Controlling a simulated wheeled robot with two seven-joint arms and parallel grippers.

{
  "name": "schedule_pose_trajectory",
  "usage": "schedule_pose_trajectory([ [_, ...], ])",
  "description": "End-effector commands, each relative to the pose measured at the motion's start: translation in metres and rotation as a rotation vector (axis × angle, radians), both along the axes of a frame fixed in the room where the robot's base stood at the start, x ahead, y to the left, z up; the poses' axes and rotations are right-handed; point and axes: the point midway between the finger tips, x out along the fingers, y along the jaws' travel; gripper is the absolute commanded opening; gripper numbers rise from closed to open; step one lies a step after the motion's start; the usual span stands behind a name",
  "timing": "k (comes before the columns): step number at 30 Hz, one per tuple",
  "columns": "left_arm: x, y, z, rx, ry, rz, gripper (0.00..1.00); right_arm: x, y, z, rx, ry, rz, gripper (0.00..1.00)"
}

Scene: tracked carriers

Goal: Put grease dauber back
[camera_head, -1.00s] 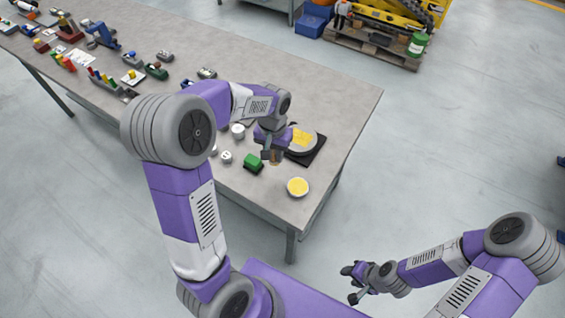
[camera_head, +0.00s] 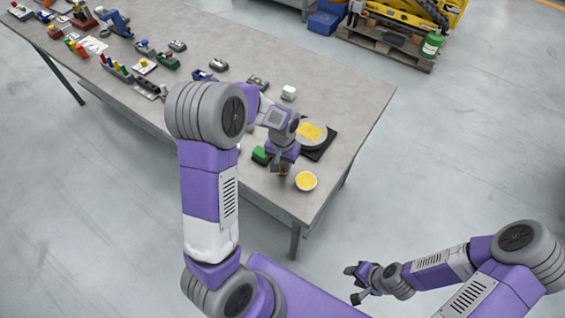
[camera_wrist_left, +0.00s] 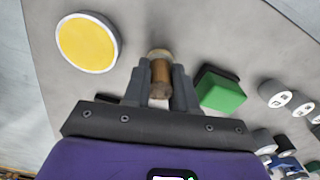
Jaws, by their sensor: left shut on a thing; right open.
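My left gripper (camera_head: 283,167) is shut on the grease dauber, a short brown and tan cylinder (camera_wrist_left: 160,75), seen end-on between its fingers in the left wrist view. The gripper is over the near right part of the workbench. A round white-rimmed dish with yellow content (camera_head: 306,181) lies just right of it, and it also shows in the left wrist view (camera_wrist_left: 87,42). A green block (camera_head: 261,155) sits to the gripper's left. Whether the dauber touches the bench is unclear. My right gripper (camera_head: 352,284) is open and empty, away from the bench.
A round grey piece with a yellow top (camera_head: 311,133) stands on a black pad (camera_head: 325,147) behind the left gripper. A small white block (camera_head: 289,92) lies farther back. Several small carriers and parts line the bench's left side. Small round pieces (camera_wrist_left: 279,99) lie beyond the green block.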

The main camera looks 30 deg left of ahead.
Motion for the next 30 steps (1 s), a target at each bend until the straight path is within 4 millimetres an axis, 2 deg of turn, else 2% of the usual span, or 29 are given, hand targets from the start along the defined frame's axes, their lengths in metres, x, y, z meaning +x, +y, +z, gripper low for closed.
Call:
schedule_pose_trajectory([
  [2,0.000,0.000,-0.004,0.000,0.000,0.000,0.00,0.000,0.000,-0.003,0.000,0.000,0.000,0.43],
  [3,0.000,0.000,-0.004,0.000,0.000,0.000,0.30,0.000,0.000,-0.003,0.000,0.000,0.000,0.43],
  [8,0.000,0.000,-0.003,0.000,0.000,0.000,0.52,0.000,0.000,-0.002,0.000,0.000,0.000,0.43],
  [16,0.000,0.000,-0.002,0.000,0.000,0.000,0.52,0.000,0.000,-0.002,0.000,0.000,0.000,0.43],
  [20,0.001,0.000,0.007,0.000,-0.002,0.000,0.52,0.000,0.000,0.003,0.000,0.000,0.000,0.43],
  [30,0.001,0.000,0.079,0.000,-0.005,0.000,0.52,0.000,0.000,0.016,0.000,0.000,0.000,0.43],
])
